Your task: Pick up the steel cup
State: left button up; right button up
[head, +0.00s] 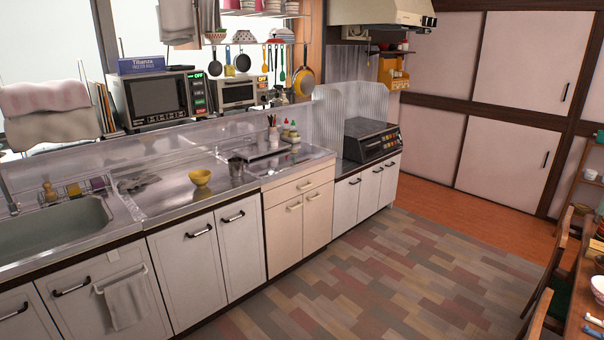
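A steel cup (236,168) stands on the metal counter (180,197) in the head view, right of a small yellow bowl (201,177). It is small and grey, and its details are hard to make out. Neither of my grippers is in view.
A sink (52,228) with a sponge rack (76,190) is at the left. A grey cloth (137,182) lies on the counter. A tray (262,150) with bottles (290,131) is behind the cup. A stove (371,140) stands farther right. The patterned floor (370,275) is clear; chairs (545,290) stand right.

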aim_at(235, 165)
jog(key=i+u, duration=0.25)
jog(key=i, duration=0.2)
jog(key=i+l+u, duration=0.25)
jog(key=i, duration=0.15)
jog(key=i+l+u, duration=0.2)
jog(key=i, duration=0.25)
jog(key=i+l+u, duration=0.25)
jog(key=i+l, duration=0.05)
jog(key=i, duration=0.1)
